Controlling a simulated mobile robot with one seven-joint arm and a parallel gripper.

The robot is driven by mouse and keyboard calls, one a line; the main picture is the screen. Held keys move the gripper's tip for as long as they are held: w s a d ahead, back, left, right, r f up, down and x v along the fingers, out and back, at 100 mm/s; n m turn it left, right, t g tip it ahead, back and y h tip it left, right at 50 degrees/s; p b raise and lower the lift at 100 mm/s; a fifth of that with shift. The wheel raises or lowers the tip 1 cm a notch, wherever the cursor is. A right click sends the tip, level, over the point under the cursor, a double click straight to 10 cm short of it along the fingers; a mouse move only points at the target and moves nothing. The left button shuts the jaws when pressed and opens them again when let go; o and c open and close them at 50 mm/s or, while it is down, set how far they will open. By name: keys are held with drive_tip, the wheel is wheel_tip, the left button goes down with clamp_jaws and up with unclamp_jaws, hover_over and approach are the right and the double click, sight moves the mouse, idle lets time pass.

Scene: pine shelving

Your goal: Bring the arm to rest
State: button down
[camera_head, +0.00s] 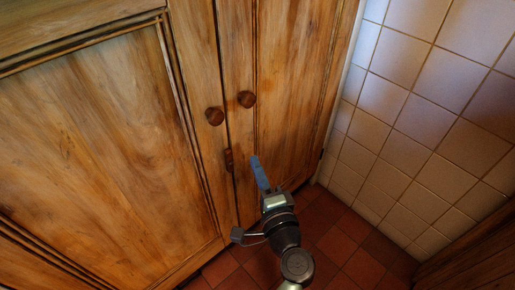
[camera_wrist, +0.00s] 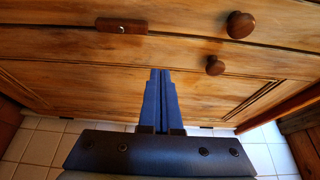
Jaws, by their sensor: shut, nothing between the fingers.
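My gripper (camera_head: 254,159) is in front of the pine cupboard doors, its blue fingers pointing toward them, below the two round knobs. In the wrist view the blue fingers (camera_wrist: 160,74) lie side by side, shut, with nothing held between them. My arm reaches up from the bottom of the head view. Whether the fingertips touch the door cannot be told.
The pine cupboard (camera_head: 95,150) has two round wooden knobs, a left one (camera_head: 215,116) and a right one (camera_head: 246,99). A small wooden latch (camera_head: 229,160) sits below them. A white tiled wall (camera_head: 420,120) stands at right. Red floor tiles (camera_head: 345,235) show clear space.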

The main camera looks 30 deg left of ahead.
drive_tip(key=shift+s+d, duration=0.45)
drive_tip(key=shift+s, duration=0.35)
drive_tip(key=shift+s+d, duration=0.4)
drive_tip(key=shift+s, duration=0.4)
